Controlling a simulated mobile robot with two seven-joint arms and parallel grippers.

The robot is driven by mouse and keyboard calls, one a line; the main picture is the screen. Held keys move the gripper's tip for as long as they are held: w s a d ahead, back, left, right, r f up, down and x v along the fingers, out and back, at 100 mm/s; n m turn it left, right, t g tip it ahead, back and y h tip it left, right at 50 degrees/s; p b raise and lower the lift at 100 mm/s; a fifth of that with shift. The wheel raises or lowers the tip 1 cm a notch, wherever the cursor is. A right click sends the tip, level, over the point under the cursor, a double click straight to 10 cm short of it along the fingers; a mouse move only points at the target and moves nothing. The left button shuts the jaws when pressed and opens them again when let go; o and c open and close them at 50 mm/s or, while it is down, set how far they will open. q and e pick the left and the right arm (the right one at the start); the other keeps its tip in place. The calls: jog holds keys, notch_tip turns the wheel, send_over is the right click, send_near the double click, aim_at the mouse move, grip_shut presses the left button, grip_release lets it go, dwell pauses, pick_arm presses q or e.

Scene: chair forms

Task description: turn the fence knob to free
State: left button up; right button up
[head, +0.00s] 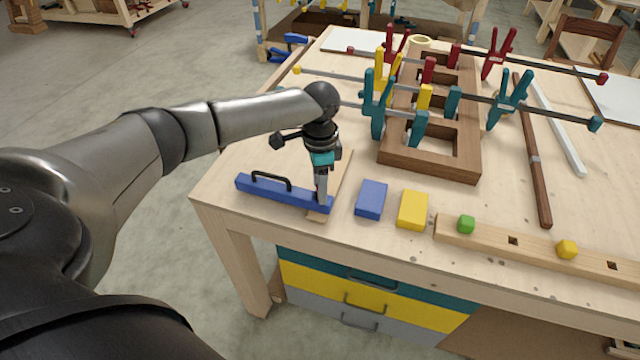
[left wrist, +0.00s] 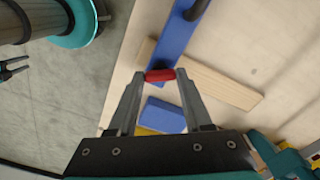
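The blue fence (head: 270,190), with a black handle (head: 270,178), lies across a thin wooden board (head: 338,180) at the table's near left corner. The fence (left wrist: 178,45) also shows in the left wrist view. My left gripper (head: 322,200) points down over the fence's right end. In the left wrist view, the red fence knob (left wrist: 160,75) lies between the fingertips of my left gripper (left wrist: 160,73), its two ends against them. The knob lies crosswise to the fingers. In the head view the gripper hides the knob. My right gripper is not in view.
A blue block (head: 371,199) and a yellow block (head: 412,210) stand just right of the fence. A wooden rail (head: 485,238) with a green peg (head: 466,224) and a yellow peg (head: 567,249) lies at the front edge. Clamps hold a wooden frame (head: 420,160) farther back.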

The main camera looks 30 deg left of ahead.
pick_arm(q)
grip_shut()
jog(key=shift+r+n+p, duration=0.15)
jog(key=shift+n+p, duration=0.25)
jog(key=shift+p, duration=0.35)
jog(key=n+p, duration=0.6)
jog(key=p, duration=0.2)
jog(key=shift+d, duration=0.1)
jog(key=n+p, duration=0.2)
jog(key=shift+n, duration=0.4)
jog(key=shift+n+p, duration=0.6)
jog(key=shift+n, duration=0.5)
